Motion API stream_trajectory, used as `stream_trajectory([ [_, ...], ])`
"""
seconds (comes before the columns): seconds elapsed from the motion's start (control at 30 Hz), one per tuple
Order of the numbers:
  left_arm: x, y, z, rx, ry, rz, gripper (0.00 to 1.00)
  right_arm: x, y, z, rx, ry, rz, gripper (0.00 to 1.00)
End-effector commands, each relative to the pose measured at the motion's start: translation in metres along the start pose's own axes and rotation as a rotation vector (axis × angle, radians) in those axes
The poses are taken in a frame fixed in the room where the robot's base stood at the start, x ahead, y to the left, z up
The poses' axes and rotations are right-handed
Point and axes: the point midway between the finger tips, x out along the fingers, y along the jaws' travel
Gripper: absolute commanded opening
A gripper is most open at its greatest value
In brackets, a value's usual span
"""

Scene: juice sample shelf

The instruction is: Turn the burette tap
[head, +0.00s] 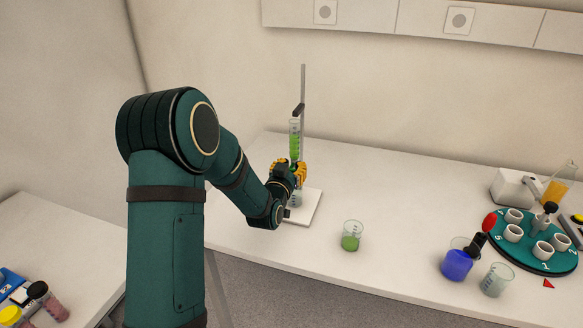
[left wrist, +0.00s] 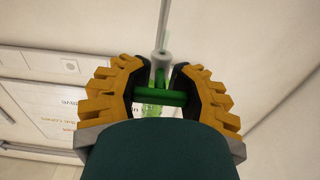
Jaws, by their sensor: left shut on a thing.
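The burette (head: 295,142) stands upright on its stand, with green liquid inside. Its stand has a grey rod (head: 303,90) and a white base plate (head: 308,205). My left gripper (head: 289,172) is at the burette's lower part and covers the tap in the head view. In the left wrist view the green tap (left wrist: 158,98) lies crosswise between the two yellow fingers of the left gripper (left wrist: 162,72), which is shut on it. A beaker with green liquid (head: 350,242) stands on the bench, right of the base plate. My right gripper is not in view.
The bench (head: 410,195) is clear between.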

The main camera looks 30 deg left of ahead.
Motion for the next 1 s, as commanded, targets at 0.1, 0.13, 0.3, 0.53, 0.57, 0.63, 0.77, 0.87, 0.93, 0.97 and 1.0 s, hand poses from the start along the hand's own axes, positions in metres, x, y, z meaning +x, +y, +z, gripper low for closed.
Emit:
stream_trajectory([
  [0.1, -0.001, 0.000, 0.002, 0.015, -0.001, 0.000, 0.00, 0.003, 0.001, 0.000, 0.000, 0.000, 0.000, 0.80],
  [0.13, -0.001, 0.000, 0.002, 0.026, 0.000, 0.000, 0.00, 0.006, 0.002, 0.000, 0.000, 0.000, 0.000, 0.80],
  [0.3, 0.000, 0.001, 0.005, 0.153, 0.002, 0.001, 0.00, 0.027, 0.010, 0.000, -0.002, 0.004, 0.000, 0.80],
  [0.53, -0.001, 0.001, 0.005, 0.370, -0.001, 0.001, 0.00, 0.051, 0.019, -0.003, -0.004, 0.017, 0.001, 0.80],
  [0.57, -0.001, 0.001, 0.004, 0.390, -0.001, 0.001, 0.00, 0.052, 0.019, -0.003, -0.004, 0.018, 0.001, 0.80],
  [0.63, -0.001, 0.001, 0.004, 0.426, -0.002, 0.002, 0.00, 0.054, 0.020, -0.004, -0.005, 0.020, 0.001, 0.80],
  [0.77, -0.001, 0.001, 0.003, 0.454, -0.006, 0.002, 0.00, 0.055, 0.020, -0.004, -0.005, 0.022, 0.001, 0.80],
  [0.87, -0.001, 0.000, 0.002, 0.454, -0.007, 0.003, 0.00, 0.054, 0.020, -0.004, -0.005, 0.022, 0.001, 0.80],
  [0.93, -0.001, 0.000, 0.003, 0.454, -0.007, 0.002, 0.00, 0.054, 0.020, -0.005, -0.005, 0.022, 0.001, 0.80],
  [0.97, -0.001, 0.000, 0.003, 0.453, -0.007, 0.002, 0.00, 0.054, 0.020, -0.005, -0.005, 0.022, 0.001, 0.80],
  [1.0, -0.001, 0.000, 0.003, 0.453, -0.007, 0.002, 0.00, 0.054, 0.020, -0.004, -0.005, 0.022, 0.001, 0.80],
])
